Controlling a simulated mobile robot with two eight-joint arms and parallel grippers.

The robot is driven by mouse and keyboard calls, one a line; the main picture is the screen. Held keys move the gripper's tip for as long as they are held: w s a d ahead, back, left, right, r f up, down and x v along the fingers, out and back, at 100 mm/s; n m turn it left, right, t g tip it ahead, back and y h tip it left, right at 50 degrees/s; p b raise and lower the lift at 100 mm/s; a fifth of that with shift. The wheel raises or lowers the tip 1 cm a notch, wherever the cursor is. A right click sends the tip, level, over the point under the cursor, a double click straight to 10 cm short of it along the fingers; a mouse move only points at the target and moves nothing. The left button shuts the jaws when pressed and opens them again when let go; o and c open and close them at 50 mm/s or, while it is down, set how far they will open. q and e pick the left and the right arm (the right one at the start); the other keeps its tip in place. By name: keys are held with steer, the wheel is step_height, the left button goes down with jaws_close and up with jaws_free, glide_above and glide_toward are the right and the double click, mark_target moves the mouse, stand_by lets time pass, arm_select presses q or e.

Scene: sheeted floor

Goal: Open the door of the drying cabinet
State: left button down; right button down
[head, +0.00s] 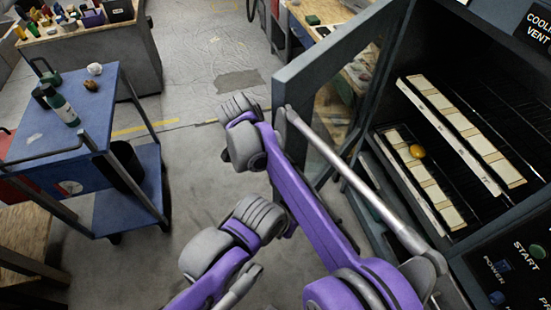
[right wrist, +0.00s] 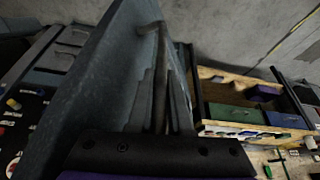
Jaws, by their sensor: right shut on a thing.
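The drying cabinet (head: 465,215) stands at the right of the head view. Its dark-framed glass door (head: 340,48) stands open, swung out to the left, and the inside shows. A long silver bar handle (head: 360,185) runs along the door. In the right wrist view the door (right wrist: 90,90) fills the left middle, and the handle (right wrist: 160,75) runs down toward my right gripper (right wrist: 158,128). My right gripper is shut on the handle; its fingertips are hard to make out. In the head view my purple arm links hide it. My left gripper does not show.
Inside the cabinet are racks with long trays (head: 460,130) and a yellow round thing (head: 417,151). A blue cart (head: 95,125) with a bottle stands at the left. A cluttered bench (head: 75,45) is at the back left. Bare floor (head: 215,60) lies between.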

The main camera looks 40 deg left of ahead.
steer(key=shift+a, duration=0.15)
stand_by(0.3)
steer(key=c, duration=0.8)
jaws_free()
steer(key=shift+c, duration=0.2)
steer(key=v, duration=1.1)
